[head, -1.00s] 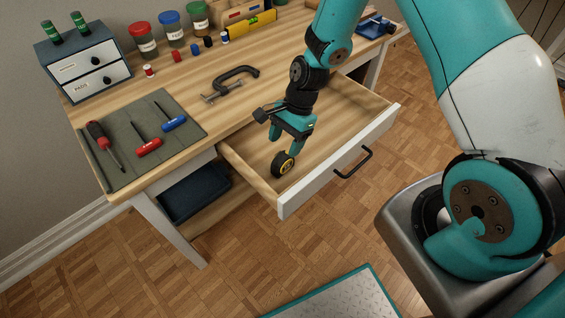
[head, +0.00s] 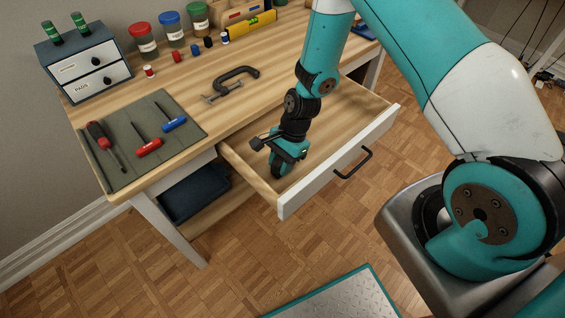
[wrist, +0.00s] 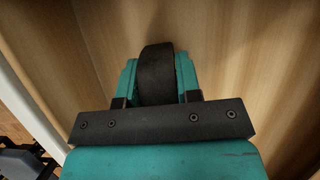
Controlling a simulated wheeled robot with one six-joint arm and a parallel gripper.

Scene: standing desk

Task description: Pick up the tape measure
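The tape measure (head: 277,171) is a dark, rounded thing low in the open drawer (head: 335,135), near its left front corner. In the head view my gripper (head: 281,166) is down over it and hides most of it. In the wrist view the black tape measure (wrist: 156,72) stands between the two teal fingers of my gripper (wrist: 157,85), one on each side. The fingers look very close to its sides. I cannot tell whether they press on it. It appears to rest on the drawer floor.
The drawer's white front (head: 340,165) and wooden left side (head: 247,172) rise close around my gripper. The drawer floor to the right is bare. On the desktop are a C-clamp (head: 232,82), a tool mat (head: 185,109) with screwdrivers, and a small drawer cabinet (head: 84,68).

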